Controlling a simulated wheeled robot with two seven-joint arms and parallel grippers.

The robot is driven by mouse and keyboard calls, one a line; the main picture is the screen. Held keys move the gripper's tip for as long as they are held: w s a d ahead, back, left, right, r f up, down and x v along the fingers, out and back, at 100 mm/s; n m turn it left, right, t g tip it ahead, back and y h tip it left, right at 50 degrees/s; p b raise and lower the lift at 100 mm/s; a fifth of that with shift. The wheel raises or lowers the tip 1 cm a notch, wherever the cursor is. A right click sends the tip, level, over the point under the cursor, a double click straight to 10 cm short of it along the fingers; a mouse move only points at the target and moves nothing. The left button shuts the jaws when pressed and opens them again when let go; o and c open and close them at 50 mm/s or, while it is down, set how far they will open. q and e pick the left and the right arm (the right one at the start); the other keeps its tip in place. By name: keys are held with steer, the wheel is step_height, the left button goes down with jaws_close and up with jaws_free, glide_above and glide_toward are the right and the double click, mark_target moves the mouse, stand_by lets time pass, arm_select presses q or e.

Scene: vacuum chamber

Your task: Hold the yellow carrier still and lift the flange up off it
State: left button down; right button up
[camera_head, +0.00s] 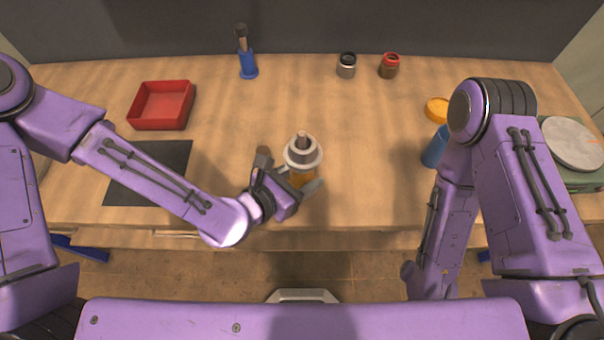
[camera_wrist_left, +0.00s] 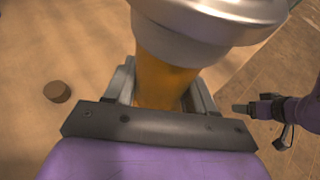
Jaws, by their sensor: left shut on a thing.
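The yellow carrier (camera_head: 298,178) stands near the front edge of the table. It also shows, orange-yellow, in the left wrist view (camera_wrist_left: 163,82). The pale grey flange (camera_head: 291,156), a wide ring with a narrower neck rising from it, sits on top of the carrier. Its round metal underside fills the top of the left wrist view (camera_wrist_left: 200,35). My left gripper (camera_head: 300,187) is shut on the carrier, one finger on each side, below the flange. My right gripper (camera_wrist_left: 262,112) shows small at the right of the left wrist view, away from the flange; its jaw opening is unclear.
A red tray (camera_head: 162,126) and a dark mat (camera_head: 128,190) lie left. A blue holder (camera_head: 248,65) and two small jars (camera_head: 346,66) (camera_head: 389,66) stand at the back. A blue cylinder (camera_head: 434,152) and yellow disc (camera_head: 437,108) are right. A brown stub (camera_wrist_left: 57,92) is near the carrier.

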arm_select(q)
steer(key=shift+w+f+b, duration=1.25)
steer(key=shift+w+f, duration=0.4)
steer(key=shift+w, duration=0.3)
steer(key=shift+w+f+b, duration=1.25)
steer(key=shift+w+f, duration=0.4)
steer(key=shift+w, duration=0.25)
steer(key=shift+w+f+b, duration=1.25)
steer(key=shift+w+b, duration=0.1)
steer(key=shift+w, duration=0.1)
steer(key=shift+w+f+b, duration=1.2)
steer(key=shift+w+b, duration=0.1)
steer(key=shift+w, duration=0.3)
steer(key=shift+f+b, duration=0.55)
steer(key=shift+b, duration=0.05)
